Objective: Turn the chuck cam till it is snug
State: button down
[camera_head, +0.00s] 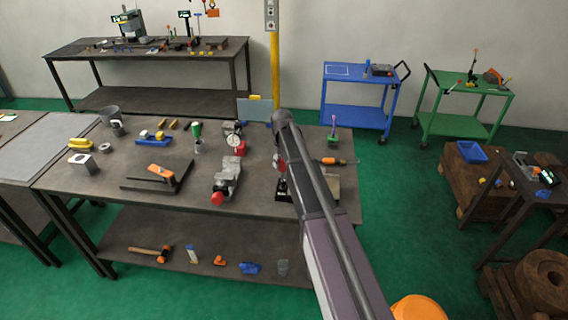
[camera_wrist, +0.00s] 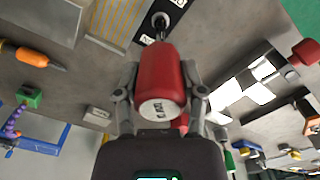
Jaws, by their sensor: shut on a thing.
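A red cylindrical handle (camera_wrist: 160,72) with a white lettered end cap sits between the two fingers of my gripper (camera_wrist: 161,84) in the wrist view. The fingers are shut on its sides. A thin dark shaft runs from it to a dark round fitting (camera_wrist: 160,20) on a black and white plate, which I take to be the chuck with its cam. In the head view my arm hides most of the chuck; a dark piece (camera_head: 282,187) shows at its left edge, with a bit of red above. How snug the cam is cannot be seen.
On the bench (camera_head: 100,180), a grey vise (camera_head: 227,178) with a red knob stands left of my arm. An orange screwdriver (camera_head: 335,161) lies to the right. A dial gauge (camera_head: 234,136) and a green-topped tool (camera_head: 196,133) stand behind. The bench front centre is fairly clear.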

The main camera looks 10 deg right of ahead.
jog(key=shift+f, duration=0.2)
jog(key=c, duration=1)
grip_release()
grip_shut()
jog(key=shift+m, duration=1.7)
jog(key=m, duration=0.2)
jog(key=shift+m, duration=0.8)
